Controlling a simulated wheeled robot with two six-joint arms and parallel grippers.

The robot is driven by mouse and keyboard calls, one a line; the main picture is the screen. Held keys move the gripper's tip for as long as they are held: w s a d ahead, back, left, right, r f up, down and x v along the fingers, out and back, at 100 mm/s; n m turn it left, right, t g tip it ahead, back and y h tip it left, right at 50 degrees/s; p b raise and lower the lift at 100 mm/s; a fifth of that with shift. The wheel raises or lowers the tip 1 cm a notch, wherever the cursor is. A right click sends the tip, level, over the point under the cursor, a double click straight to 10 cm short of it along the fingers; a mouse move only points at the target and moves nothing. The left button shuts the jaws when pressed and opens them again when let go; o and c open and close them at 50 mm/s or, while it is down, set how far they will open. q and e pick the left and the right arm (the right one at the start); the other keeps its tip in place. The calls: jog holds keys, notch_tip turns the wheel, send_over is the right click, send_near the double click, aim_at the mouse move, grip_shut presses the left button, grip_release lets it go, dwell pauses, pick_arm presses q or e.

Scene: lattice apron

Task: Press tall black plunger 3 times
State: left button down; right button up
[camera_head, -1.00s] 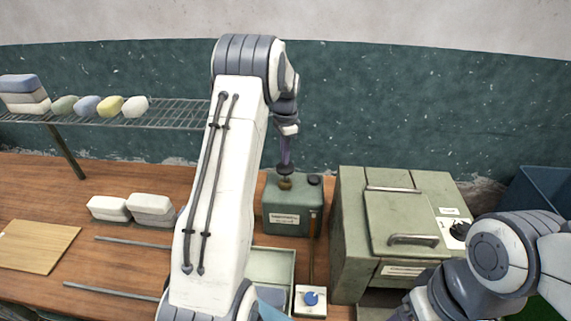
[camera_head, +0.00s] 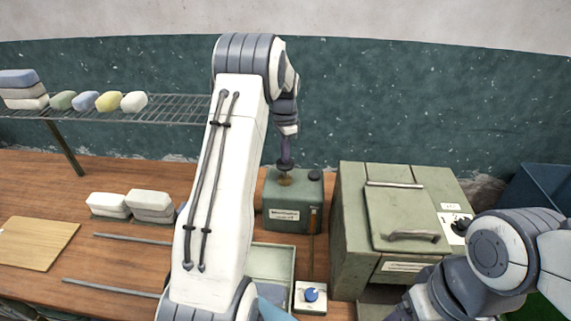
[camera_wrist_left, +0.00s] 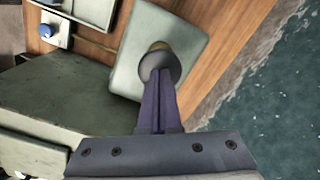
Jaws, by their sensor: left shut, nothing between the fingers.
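The tall black plunger (camera_head: 285,169) stands on a brass-coloured collar on top of a green box (camera_head: 284,215). My left gripper (camera_head: 286,160) points down at the plunger's head, with its fingers shut and nothing between them. In the left wrist view, the purple fingertips (camera_wrist_left: 158,86) meet the dark round plunger head (camera_wrist_left: 158,64) and appear to touch it. How far the plunger is pushed in is hard to tell. A shorter dark knob (camera_head: 315,174) sits at the right of the box top. My right arm shows at lower right, with its gripper out of view.
A green cabinet (camera_head: 355,235) with handles stands close right of the box. A small white block with a blue knob (camera_head: 311,295) lies in front. A shallow tray (camera_head: 290,262) is partly hidden by my left arm. White blocks (camera_head: 150,203) and a wooden board (camera_head: 40,243) lie left.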

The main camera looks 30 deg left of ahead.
pick_arm(q)
jog(key=shift+f+b, duration=0.65)
jog(key=shift+f, duration=0.7)
jog(key=shift+r+p, duration=1.6)
jog(key=shift+r, duration=0.45)
jog(key=shift+r, duration=0.1)
notch_tip(320, 180, up, 5)
jog(key=p, duration=0.4)
jog(key=shift+d, duration=0.1)
